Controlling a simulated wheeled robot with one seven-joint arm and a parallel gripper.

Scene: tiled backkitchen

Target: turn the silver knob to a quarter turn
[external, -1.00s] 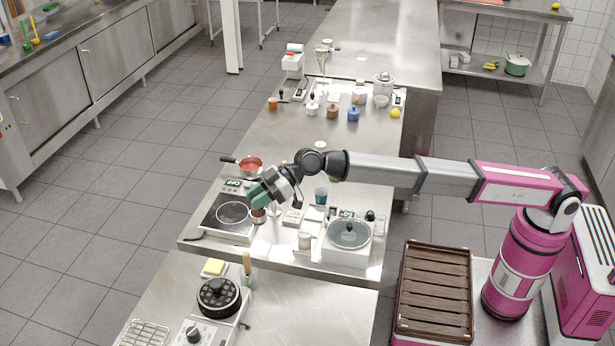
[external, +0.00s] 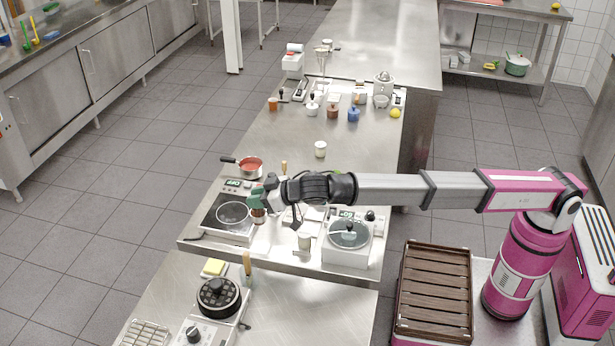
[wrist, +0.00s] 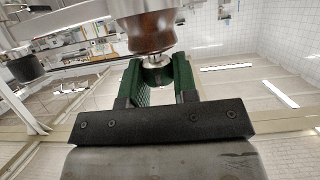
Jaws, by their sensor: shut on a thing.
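The silver knob (wrist: 156,62) shows in the wrist view at the neck of a brown wooden body (wrist: 150,32), between my green fingertips. My gripper (wrist: 158,78) is shut on the knob, with a finger on either side. In the external view my gripper (external: 258,199) reaches in from the right, over the near counter. The brown body (external: 258,215) shows just below the fingers, beside the hob. The knob itself is hidden by the fingers there, and its turn angle cannot be read.
A white appliance with a round glass lid (external: 349,234) stands to the right. A white jar (external: 305,240) is in front.

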